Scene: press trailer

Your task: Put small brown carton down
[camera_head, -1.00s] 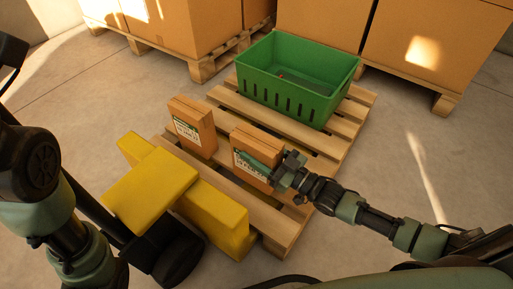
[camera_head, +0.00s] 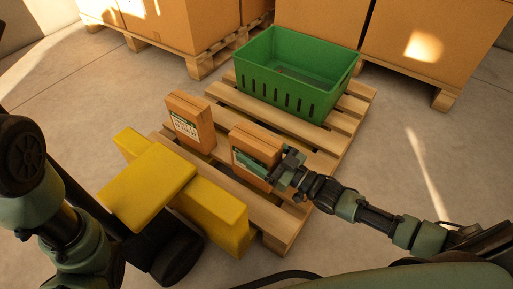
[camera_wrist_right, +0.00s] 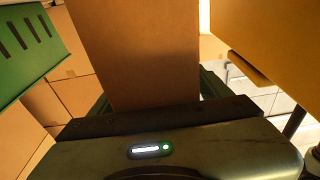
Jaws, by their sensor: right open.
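A small brown carton (camera_head: 257,139) with a white and green label stands upright on the wooden pallet (camera_head: 287,231). My right gripper (camera_head: 260,161) is open around it, with one finger across the label side. In the right wrist view the carton (camera_wrist_right: 138,52) rises between the green fingers, whose tips are mostly hidden behind it and the gripper body. Whether the fingers touch the carton cannot be told.
A second brown carton (camera_head: 190,122) stands to the left on the pallet. A green crate (camera_head: 290,97) stands at the back. A yellow pallet-jack-like body (camera_head: 150,185) is in front. Large boxes (camera_head: 440,45) on pallets line the back. Bare floor lies to the right.

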